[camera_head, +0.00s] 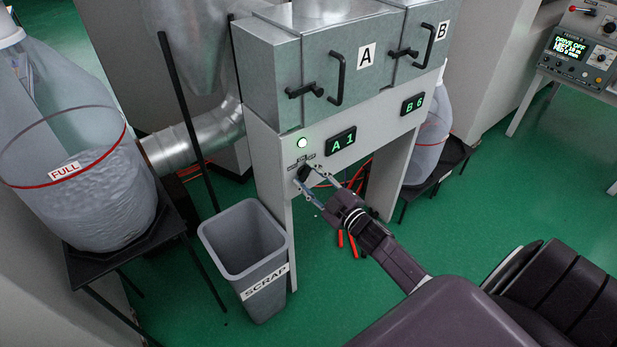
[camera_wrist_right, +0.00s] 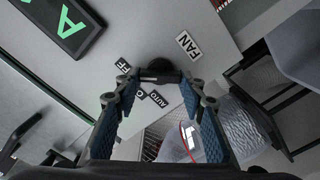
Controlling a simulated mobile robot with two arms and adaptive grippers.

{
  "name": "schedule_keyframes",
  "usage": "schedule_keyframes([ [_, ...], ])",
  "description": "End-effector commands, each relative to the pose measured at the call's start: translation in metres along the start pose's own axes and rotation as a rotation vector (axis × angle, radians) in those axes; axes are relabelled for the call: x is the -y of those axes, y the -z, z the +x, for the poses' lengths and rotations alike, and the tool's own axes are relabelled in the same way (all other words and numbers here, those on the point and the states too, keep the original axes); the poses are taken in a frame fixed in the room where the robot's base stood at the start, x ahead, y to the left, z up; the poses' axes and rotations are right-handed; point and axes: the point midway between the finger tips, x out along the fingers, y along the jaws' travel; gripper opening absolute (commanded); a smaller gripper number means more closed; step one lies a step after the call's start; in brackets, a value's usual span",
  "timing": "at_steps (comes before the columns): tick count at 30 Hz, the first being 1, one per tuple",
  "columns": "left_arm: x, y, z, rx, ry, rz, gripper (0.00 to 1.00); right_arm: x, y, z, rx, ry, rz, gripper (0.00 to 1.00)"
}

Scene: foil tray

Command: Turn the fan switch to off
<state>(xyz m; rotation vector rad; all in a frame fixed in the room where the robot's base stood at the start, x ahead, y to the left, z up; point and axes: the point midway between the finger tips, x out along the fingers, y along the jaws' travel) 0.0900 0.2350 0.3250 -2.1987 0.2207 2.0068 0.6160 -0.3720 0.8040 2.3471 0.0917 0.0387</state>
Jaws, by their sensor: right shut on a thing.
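In the right wrist view the knob (camera_wrist_right: 160,66) lies between my fingertips, under a FAN label (camera_wrist_right: 188,45). Smaller labels sit around it; one reads AUTO (camera_wrist_right: 158,98), and another, partly hidden, ends in FF (camera_wrist_right: 123,65). My right gripper (camera_head: 316,181) is shut on the knob, a finger at each side. The knob's pointer is hidden, so I cannot tell its setting. My left gripper is in neither view.
A grey SCRAP bin (camera_head: 246,225) stands left of the panel's leg. A bag marked FULL (camera_head: 100,205) sits on a black stand at the left. Displays A 1 (camera_head: 341,142) and B 6 (camera_head: 412,104) are on the panel. Green floor is clear at the right.

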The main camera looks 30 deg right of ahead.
Motion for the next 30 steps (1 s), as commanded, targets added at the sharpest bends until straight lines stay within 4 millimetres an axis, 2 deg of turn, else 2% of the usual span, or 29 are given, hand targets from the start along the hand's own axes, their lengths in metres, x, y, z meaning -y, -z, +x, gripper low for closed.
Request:
schedule_keyframes([
  [12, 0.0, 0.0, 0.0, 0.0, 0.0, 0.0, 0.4, 0.001, -0.001, 0.0, 0.001, 0.002, -0.011, 0.13],
  [13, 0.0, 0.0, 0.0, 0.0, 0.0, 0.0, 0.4, 0.001, -0.001, 0.0, 0.001, 0.002, -0.011, 0.41],
  [17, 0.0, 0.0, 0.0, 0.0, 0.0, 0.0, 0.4, 0.001, -0.001, 0.0, 0.001, 0.002, -0.01, 0.55],
  [26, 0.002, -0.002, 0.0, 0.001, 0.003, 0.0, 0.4, 0.0, 0.0, -0.001, 0.001, 0.001, -0.008, 0.55],
  [30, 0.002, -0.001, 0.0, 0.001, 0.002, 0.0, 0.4, 0.001, -0.001, -0.012, 0.002, 0.002, -0.007, 0.55],
])
